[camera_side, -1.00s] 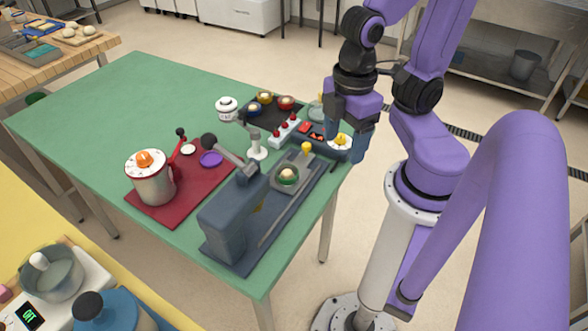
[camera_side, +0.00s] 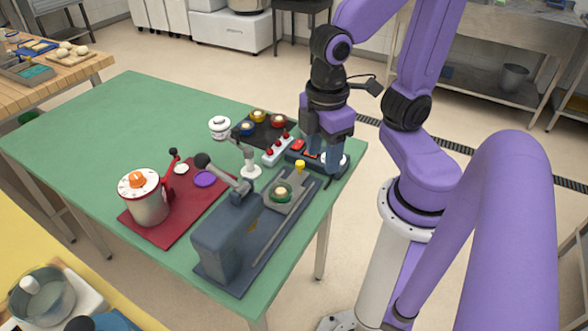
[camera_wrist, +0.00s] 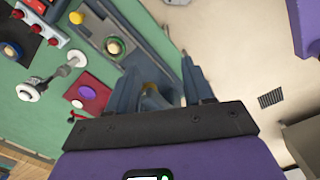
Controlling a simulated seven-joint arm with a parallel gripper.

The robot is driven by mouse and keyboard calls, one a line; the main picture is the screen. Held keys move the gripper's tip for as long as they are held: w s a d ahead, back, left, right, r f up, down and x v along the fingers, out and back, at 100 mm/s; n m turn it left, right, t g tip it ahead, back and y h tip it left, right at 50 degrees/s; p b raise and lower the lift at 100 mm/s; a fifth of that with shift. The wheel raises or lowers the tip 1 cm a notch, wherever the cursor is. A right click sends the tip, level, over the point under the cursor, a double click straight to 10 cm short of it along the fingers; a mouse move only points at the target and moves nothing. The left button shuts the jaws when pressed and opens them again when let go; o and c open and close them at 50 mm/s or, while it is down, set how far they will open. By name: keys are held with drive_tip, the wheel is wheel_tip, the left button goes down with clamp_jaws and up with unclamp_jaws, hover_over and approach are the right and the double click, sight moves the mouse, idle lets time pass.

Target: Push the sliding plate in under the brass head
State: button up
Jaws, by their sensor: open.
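The grey sliding plate (camera_side: 299,187) lies on the long dark base of the press (camera_side: 222,238), out at the end away from the press body. A green ring (camera_side: 281,191) with a pale round piece in it sits on the plate. A yellow knob (camera_side: 300,166) stands at its far end; it also shows in the wrist view (camera_wrist: 76,18).
A control box (camera_side: 297,146) with a red button and a partly hidden pale dial stands behind my fingers. A strip with red knobs (camera_side: 277,148) and a dark tray (camera_side: 266,132) of coloured cups are to the left. The press lever (camera_side: 230,182) sticks out left. Table's right edge is close.

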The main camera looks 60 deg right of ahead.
drive_tip(key=w+d+m+g+h, duration=0.1)
drive_tip(key=w+d+m+h, duration=0.1)
drive_tip(key=w, duration=0.8)
drive_tip(key=m+g+h, duration=0.1)
drive_tip(key=g, duration=0.1)
approach(299, 162)
drive_tip(key=x, duration=0.8)
drive_tip(key=shift+s+f, duration=0.15)
drive_tip(key=shift+f, duration=0.1)
clamp_jaws()
